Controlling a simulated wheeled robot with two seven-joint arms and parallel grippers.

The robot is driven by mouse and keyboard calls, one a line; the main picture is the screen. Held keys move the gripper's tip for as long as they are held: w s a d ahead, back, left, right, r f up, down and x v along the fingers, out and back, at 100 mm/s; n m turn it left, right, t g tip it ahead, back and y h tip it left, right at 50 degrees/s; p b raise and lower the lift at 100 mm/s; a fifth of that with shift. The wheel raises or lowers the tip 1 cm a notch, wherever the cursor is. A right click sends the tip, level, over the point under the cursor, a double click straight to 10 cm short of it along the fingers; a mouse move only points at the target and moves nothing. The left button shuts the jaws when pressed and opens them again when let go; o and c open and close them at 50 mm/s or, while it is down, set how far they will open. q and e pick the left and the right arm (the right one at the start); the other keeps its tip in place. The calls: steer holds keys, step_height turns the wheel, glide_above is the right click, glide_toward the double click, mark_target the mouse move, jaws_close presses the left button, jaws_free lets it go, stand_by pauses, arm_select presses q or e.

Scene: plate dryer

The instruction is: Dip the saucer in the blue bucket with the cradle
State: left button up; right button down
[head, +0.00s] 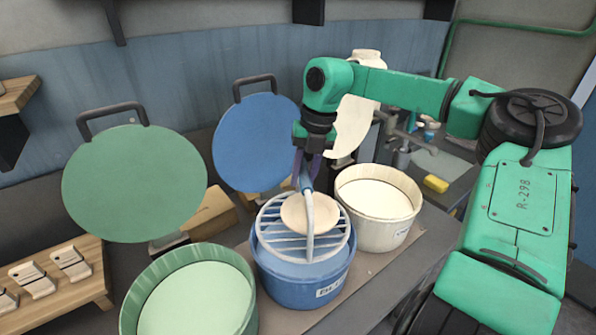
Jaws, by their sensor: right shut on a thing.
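My right gripper (306,174) points down and is shut on the upper end of the cradle's pale blue handle (308,222). The handle runs down in front of the beige saucer (325,213). The saucer is at the middle of a round, slatted, pale blue grid (277,245). Grid and saucer are at the mouth of the blue bucket (312,289), which has a white label on its front. I cannot tell whether the grid rests on the rim or how deep the cradle's lower part sits. My left gripper is not in view.
A green bucket (133,309) stands left of the blue one and a cream bucket (387,236) right of it, both close. Upright green (133,185), blue (250,140) and cream (356,125) lids stand behind. A wooden rack (85,245) is at left. A yellow sponge (436,184) lies right.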

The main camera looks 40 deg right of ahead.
steer(key=shift+s+f+b, duration=0.2)
steer(key=shift+f+b, duration=0.35)
steer(key=shift+f, duration=0.25)
steer(key=f, duration=0.1)
steer(key=f+b, duration=0.2)
steer(key=shift+w, duration=0.25)
steer(key=shift+s+f+b, duration=0.15)
steer(key=shift+f+b, duration=0.7)
steer(key=shift+f, duration=0.1)
step_height(320, 180, down, 11)
steer(key=b, duration=0.8)
stand_by(1.1)
steer(key=shift+r+p, duration=6.4)
steer(key=shift+r, duration=2.4)
